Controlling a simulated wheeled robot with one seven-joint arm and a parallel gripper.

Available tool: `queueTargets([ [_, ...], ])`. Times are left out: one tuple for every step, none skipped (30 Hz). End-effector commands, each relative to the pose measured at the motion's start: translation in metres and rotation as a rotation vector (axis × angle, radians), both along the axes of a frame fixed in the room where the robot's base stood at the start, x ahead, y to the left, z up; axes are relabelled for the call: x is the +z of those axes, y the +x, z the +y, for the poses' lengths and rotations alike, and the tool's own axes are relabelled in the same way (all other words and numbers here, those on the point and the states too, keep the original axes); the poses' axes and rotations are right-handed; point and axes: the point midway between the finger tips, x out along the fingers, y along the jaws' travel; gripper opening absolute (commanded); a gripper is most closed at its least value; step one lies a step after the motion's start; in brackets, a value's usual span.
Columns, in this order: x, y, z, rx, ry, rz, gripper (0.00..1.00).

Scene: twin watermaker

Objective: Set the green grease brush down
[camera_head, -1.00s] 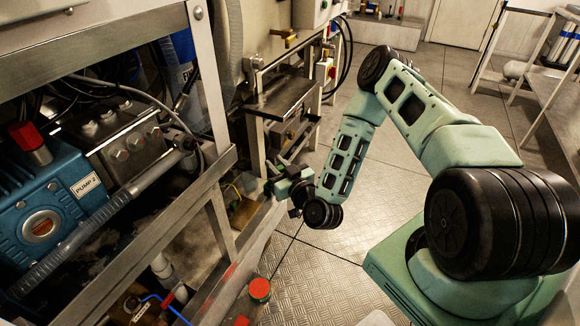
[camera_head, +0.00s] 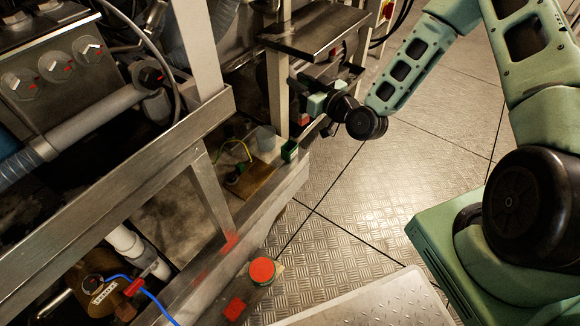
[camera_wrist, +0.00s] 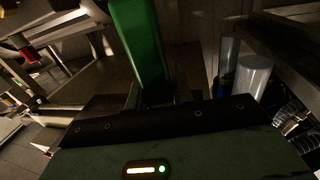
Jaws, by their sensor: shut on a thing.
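The green grease brush shows in the wrist view as a long green bar (camera_wrist: 138,42) rising from between the dark fingers of my gripper (camera_wrist: 155,95). My gripper is shut on it. The brush's far end runs out of the top of that view, so its bristles are hidden. In the head view my gripper (camera_head: 302,98) is beside the metal rack's upright, under a steel shelf. A small green piece (camera_head: 290,150) shows below it by the rack's lower rail. I cannot tell whether that piece is part of the brush.
A steel shelf (camera_head: 305,32) juts out above my gripper. The rack's lower rail (camera_head: 262,205) runs below it, with a grey cup (camera_head: 265,138) behind. A red-topped green can (camera_head: 262,272) stands in front. The tread-plate floor (camera_head: 350,200) is clear to the right.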

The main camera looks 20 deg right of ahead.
Motion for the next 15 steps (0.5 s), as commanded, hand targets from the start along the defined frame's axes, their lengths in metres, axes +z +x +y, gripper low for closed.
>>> queueTargets([
  [-0.014,0.002,0.007,0.032,-0.002,-0.005,0.00],
  [-0.016,0.002,0.011,0.051,-0.002,-0.004,0.00],
  [-0.018,0.003,0.016,0.075,-0.001,-0.004,0.00],
  [-0.019,0.003,0.020,0.092,-0.002,-0.004,0.00],
  [-0.021,0.003,0.023,0.107,-0.003,-0.003,0.00],
  [-0.022,0.003,0.027,0.126,-0.002,-0.003,0.00],
  [-0.023,0.003,0.030,0.140,-0.002,-0.003,0.00],
  [-0.024,0.003,0.033,0.152,-0.002,-0.003,0.00],
  [-0.025,0.003,0.036,0.165,-0.001,-0.002,0.00],
  [-0.025,0.003,0.038,0.174,-0.001,-0.002,0.00],
  [-0.026,0.002,0.039,0.182,0.000,0.000,0.00],
  [-0.026,0.002,0.041,0.190,0.000,-0.001,0.00],
  [-0.026,0.002,0.042,0.195,0.000,-0.001,0.00],
  [-0.027,0.002,0.043,0.199,0.000,0.000,0.00],
  [-0.030,0.002,0.044,0.203,0.000,0.001,0.00],
])
